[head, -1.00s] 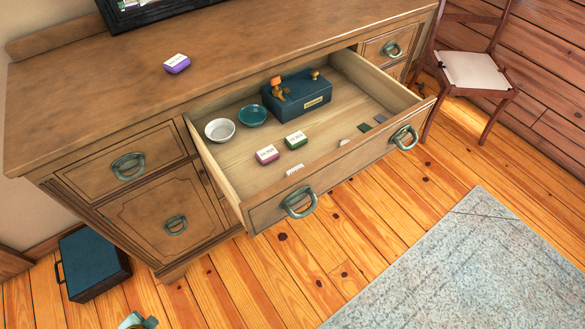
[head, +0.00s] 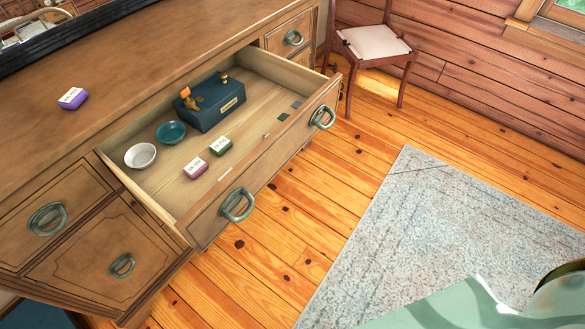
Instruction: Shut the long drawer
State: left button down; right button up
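The long drawer (head: 204,226) stands pulled well out of the wooden dresser (head: 54,139) in the head view. Its front carries two green ring handles, a near one (head: 237,205) and a far one (head: 322,117). Inside lie a white bowl (head: 141,155), a teal bowl (head: 171,132), a dark blue box (head: 211,104) with small orange-brown items on top, a pink-and-white box (head: 195,168), a green-and-white box (head: 220,146) and several small flat pieces. Pale green parts of mine show at the lower right, away from the drawer. Neither gripper can be made out.
A purple box (head: 73,98) lies on the dresser top. A chair (head: 375,42) stands beyond the dresser's far end. A grey rug (head: 430,225) covers the floor at right. Bare wood floor (head: 290,225) lies open in front of the drawer.

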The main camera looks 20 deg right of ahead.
aim_at(199, 210)
jog(key=k+l+z, duration=0.15)
jog(key=l, duration=0.2)
jog(key=k+l+z, duration=0.1)
jog(key=l, duration=0.25)
jog(key=k+l+z, duration=0.25)
jog(key=k+l, duration=0.15)
jog(key=l, duration=0.35)
